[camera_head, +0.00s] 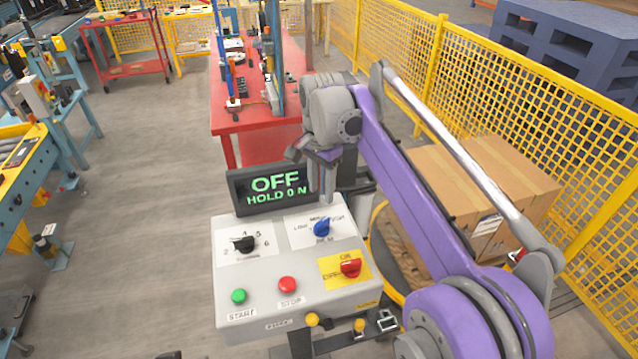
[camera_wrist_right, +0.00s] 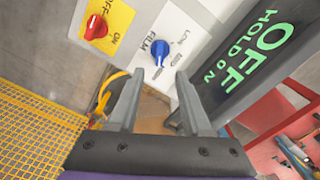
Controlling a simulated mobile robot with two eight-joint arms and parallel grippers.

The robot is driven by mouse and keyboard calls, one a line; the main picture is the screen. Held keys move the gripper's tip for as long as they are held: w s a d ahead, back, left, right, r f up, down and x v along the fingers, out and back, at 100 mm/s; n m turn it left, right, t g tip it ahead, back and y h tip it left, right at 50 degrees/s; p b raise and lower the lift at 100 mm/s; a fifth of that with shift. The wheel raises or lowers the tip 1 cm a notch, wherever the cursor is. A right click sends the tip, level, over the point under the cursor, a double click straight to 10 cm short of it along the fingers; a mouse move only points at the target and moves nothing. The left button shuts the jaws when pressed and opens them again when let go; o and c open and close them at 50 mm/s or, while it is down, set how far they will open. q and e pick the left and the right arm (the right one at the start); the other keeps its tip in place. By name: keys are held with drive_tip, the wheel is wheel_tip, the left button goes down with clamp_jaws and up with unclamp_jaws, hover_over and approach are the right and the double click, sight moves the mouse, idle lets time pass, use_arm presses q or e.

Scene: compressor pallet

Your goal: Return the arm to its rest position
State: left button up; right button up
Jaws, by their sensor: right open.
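My right arm is purple and grey and comes in from the lower right in the head view. Its gripper (camera_head: 322,172) hangs over the back edge of the control box (camera_head: 235,315), beside the display (camera_head: 270,190), which reads "OFF" and "HOLD 0 N". In the right wrist view the two fingers (camera_wrist_right: 158,110) stand apart with nothing between them. The blue knob (camera_head: 322,229) lies beyond the fingertips, and it also shows in the wrist view (camera_wrist_right: 159,50). The left gripper is in neither view.
The box carries a black knob (camera_head: 244,244), a red switch (camera_head: 350,268), a green button (camera_head: 239,296) and a red button (camera_head: 288,284). Cardboard boxes (camera_head: 440,190) stand behind my right arm. A yellow mesh fence (camera_head: 480,90) runs along the right. A red table (camera_head: 240,115) stands behind.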

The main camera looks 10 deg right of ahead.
drive_tip(key=s+d+f+n+t, duration=0.1)
drive_tip(key=s+f+n, duration=0.3)
drive_tip(key=s, duration=0.4)
drive_tip(key=s+d+f+n+t, duration=0.1)
drive_tip(key=s+f+n+t, duration=0.2)
drive_tip(key=s+f, duration=0.3)
drive_tip(key=s+d+f+n+t, duration=0.1)
drive_tip(key=s+f+n, duration=0.3)
drive_tip(key=s, duration=0.7)
wheel_tip(320, 180, down, 2)
drive_tip(key=shift+f+n+t, duration=0.1)
drive_tip(key=shift+n+t, duration=0.3)
